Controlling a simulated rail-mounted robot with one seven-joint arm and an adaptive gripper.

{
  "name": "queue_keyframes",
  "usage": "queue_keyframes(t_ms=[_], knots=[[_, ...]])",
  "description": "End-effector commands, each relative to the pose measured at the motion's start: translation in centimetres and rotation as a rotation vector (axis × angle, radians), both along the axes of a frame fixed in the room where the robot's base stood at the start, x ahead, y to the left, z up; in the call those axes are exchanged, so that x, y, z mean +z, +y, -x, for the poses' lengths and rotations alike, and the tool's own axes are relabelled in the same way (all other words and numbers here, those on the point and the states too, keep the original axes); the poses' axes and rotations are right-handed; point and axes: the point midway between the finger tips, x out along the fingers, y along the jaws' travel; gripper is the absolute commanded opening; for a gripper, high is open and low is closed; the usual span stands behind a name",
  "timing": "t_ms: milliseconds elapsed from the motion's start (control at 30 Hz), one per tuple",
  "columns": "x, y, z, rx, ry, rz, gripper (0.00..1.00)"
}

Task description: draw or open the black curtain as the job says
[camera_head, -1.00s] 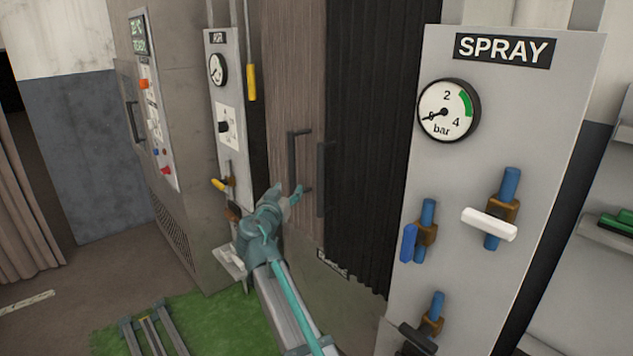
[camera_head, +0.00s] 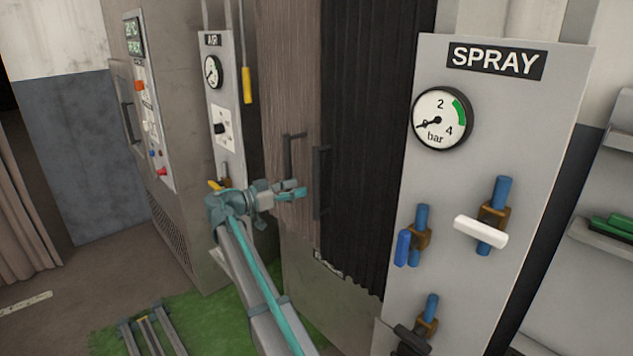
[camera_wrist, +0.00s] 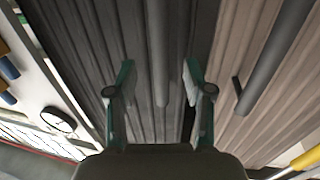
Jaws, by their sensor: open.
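The black curtain (camera_head: 368,120) hangs in pleats at the centre of the head view, next to a brown pleated curtain (camera_head: 288,80) on its left. A dark upright handle (camera_head: 322,180) is at the black curtain's left edge. My gripper (camera_head: 300,191) is level with the handle's lower part, just left of it in the picture. In the wrist view my gripper (camera_wrist: 158,82) is open, and the black curtain's handle (camera_wrist: 158,50) lies between its fingers in the picture. Contact with it cannot be told. The black curtain (camera_wrist: 85,55) fills the left and centre there.
The brown curtain has its own handle (camera_head: 288,155), also seen in the wrist view (camera_wrist: 275,60). The SPRAY panel (camera_head: 470,170) with gauge and valves stands right of the black curtain. The AIR panel (camera_head: 226,100) and a grey cabinet (camera_head: 170,60) stand left.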

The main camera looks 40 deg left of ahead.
Motion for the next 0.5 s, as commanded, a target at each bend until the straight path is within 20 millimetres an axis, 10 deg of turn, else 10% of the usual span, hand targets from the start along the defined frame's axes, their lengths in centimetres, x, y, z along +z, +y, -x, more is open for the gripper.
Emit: queue_keyframes(t_ms=[500], knots=[[0.1,-2.4,-6.7,0.002,0.001,0.0,0.52]])
